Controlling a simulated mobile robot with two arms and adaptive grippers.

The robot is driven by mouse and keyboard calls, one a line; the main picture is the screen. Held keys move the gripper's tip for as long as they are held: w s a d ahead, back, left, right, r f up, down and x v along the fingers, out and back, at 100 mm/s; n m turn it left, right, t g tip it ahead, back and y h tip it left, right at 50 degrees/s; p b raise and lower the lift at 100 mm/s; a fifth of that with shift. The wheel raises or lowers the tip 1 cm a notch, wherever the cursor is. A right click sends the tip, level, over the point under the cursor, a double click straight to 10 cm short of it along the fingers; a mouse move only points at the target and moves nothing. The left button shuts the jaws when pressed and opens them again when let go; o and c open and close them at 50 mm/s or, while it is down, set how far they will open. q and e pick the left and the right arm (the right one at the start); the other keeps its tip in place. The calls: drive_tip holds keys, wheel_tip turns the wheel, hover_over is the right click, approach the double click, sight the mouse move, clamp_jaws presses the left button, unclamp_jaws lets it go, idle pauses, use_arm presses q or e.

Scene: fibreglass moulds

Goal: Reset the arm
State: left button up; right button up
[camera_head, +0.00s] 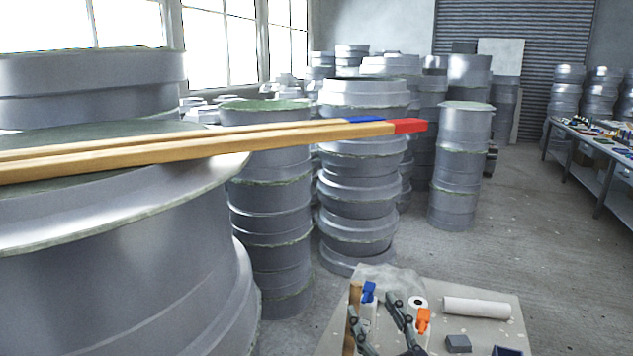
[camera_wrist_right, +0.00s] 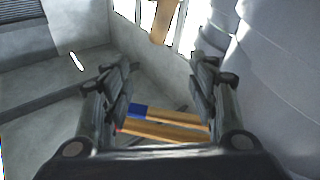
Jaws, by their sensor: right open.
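My right gripper (camera_head: 372,304) is low in the head view, in front of the cluttered board. In the right wrist view its two dark fingers (camera_wrist_right: 166,75) are spread apart, with nothing clasped between the tips. Two wooden sticks lie across the big grey mould at the left, one blue-ended (camera_head: 270,131) and one red-ended (camera_head: 270,145). Wooden sticks with blue and red ends (camera_wrist_right: 170,127) also show behind the finger bases in the wrist view; I cannot tell how far off they are. My left gripper is not in view.
The big grey mould (camera_head: 120,260) fills the left. Stacked moulds (camera_head: 360,190) stand behind it. The board (camera_head: 485,335) holds a white roll (camera_head: 477,307), an orange tool (camera_head: 423,320), a blue tool (camera_head: 369,292) and a grey block (camera_head: 458,343). Open floor (camera_head: 545,220) lies at the right, before a workbench (camera_head: 590,150).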

drive_tip(key=s+d+f+m+g+h, duration=0.3)
drive_tip(key=s+d+f+h, duration=0.15)
drive_tip(key=f, duration=0.25)
drive_tip(key=s+d+f+m+g+h, duration=0.35)
drive_tip(key=d+f, duration=0.25)
drive_tip(key=f, duration=0.2)
drive_tip(key=s+f+n+g, duration=0.1)
drive_tip(key=s+f+g, duration=0.2)
drive_tip(key=s, duration=0.5)
drive_tip(key=s+a+f+n+g+y, duration=0.1)
drive_tip(key=s+f+g, duration=0.25)
drive_tip(key=s, duration=0.35)
drive_tip(key=s+f+n+g, duration=0.1)
drive_tip(key=s+f+g, duration=0.25)
drive_tip(key=s, duration=0.45)
wheel_tip(320, 180, down, 31)
drive_tip(key=s+b, duration=0.1)
drive_tip(key=b, duration=0.4)
drive_tip(key=s+d+f+g+b, duration=0.2)
drive_tip(key=s+f+b, duration=0.3)
drive_tip(key=s+f, duration=1.2)
wheel_tip(320, 180, down, 4)
drive_tip(key=shift+s+d+f, duration=0.15)
drive_tip(key=shift+s+d, duration=0.05)
drive_tip(key=shift+d, duration=0.3)
